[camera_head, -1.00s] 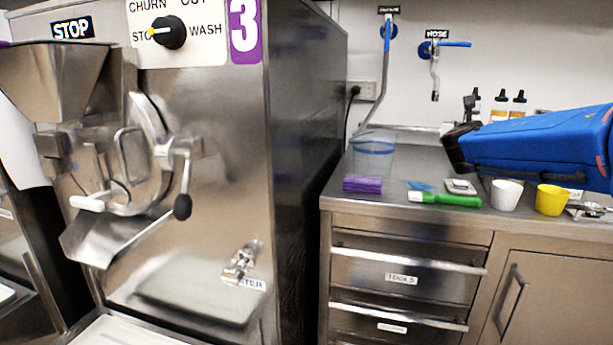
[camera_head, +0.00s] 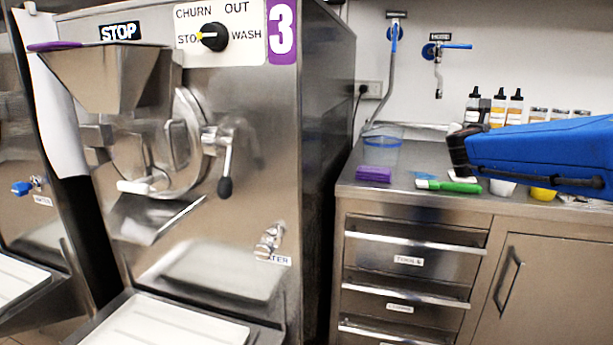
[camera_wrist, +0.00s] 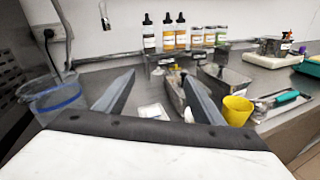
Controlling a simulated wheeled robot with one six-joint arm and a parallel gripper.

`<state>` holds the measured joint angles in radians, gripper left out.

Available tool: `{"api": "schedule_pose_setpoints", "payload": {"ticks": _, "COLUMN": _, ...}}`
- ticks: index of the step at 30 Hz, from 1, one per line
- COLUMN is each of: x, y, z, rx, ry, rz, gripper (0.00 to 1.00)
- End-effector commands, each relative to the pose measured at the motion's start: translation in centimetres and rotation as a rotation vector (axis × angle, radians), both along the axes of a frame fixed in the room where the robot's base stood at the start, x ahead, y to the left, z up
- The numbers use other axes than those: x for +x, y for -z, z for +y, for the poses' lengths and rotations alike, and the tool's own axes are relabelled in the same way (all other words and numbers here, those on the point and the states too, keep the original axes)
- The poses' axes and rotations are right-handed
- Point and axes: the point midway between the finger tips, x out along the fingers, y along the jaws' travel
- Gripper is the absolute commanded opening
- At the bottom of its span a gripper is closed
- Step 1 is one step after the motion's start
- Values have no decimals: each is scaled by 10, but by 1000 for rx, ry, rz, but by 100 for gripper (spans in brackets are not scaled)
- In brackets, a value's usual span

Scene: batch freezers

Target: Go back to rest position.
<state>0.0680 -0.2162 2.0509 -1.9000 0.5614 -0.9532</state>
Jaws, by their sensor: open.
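My gripper (camera_wrist: 158,75) shows in the wrist view with its two grey fingers spread apart. Nothing is between them, and they point across the steel counter toward the back wall. A yellow cup (camera_wrist: 237,110) stands on the counter just right of the right finger. A clear container with a blue band (camera_wrist: 60,102) stands left of the left finger. In the head view my blue arm reaches in from the right above the counter (camera_head: 400,201), but I cannot make out the fingers there.
Batch freezer 3 (camera_head: 265,140) stands at left, beside the counter. A purple block (camera_head: 374,174) and a green-handled brush (camera_head: 455,186) lie near the counter's front. Several bottles (camera_wrist: 165,32) stand along the back. Drawers (camera_head: 412,262) below are shut.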

Motion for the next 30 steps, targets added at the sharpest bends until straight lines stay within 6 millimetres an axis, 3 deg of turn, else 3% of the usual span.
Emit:
{"api": "schedule_pose_setpoints", "payload": {"ticks": 11, "x": -73, "y": 39, "z": -9, "rx": 414, "ry": 151, "rz": -139, "gripper": 62}}
{"api": "schedule_pose_setpoints", "payload": {"ticks": 20, "x": -178, "y": 122, "z": 2, "rx": 1010, "ry": 430, "rz": -322, "gripper": 62}}
{"api": "schedule_pose_setpoints", "payload": {"ticks": 26, "x": -247, "y": 185, "z": 32, "rx": 1394, "ry": 664, "rz": -421, "gripper": 62}}
{"api": "schedule_pose_setpoints", "payload": {"ticks": 30, "x": -292, "y": 228, "z": 64, "rx": 1647, "ry": 850, "rz": -473, "gripper": 62}}
